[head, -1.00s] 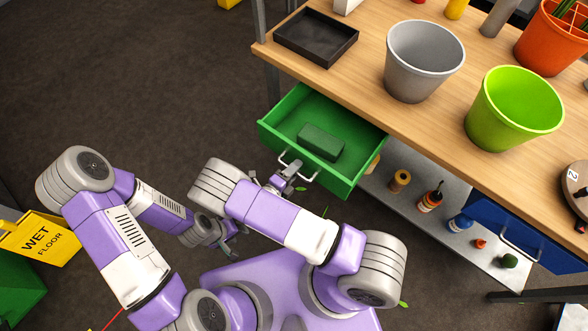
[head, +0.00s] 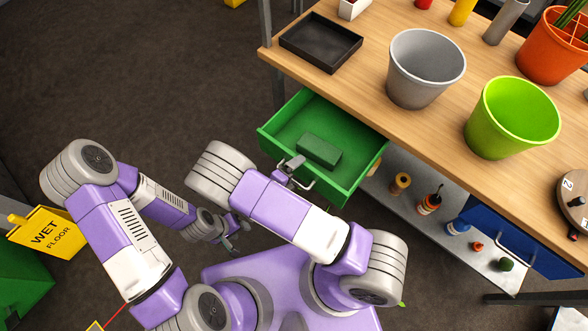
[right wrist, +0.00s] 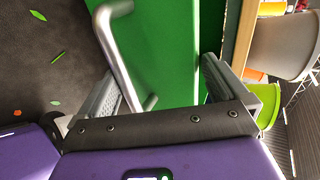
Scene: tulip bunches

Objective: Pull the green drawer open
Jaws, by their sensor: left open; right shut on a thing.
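The green drawer (head: 357,182) stands open under the wooden table, with its inside showing and a dark green block (head: 318,151) in it. Its silver handle (head: 306,184) is on the front panel; it also shows in the right wrist view (right wrist: 122,55). My right gripper (head: 291,167) is at the handle and shut on it, its fingers (right wrist: 168,92) either side of the bar in the right wrist view. My forearm hides part of this grasp in the head view. My left gripper (head: 234,232) is open and empty, low and left of the drawer.
The wooden table (head: 375,95) holds a black tray (head: 322,43), a grey pot (head: 425,68) and a lime pot (head: 512,118). A blue drawer (head: 512,243) and a shelf with bottles are at right. A yellow wet-floor sign (head: 42,234) stands at left.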

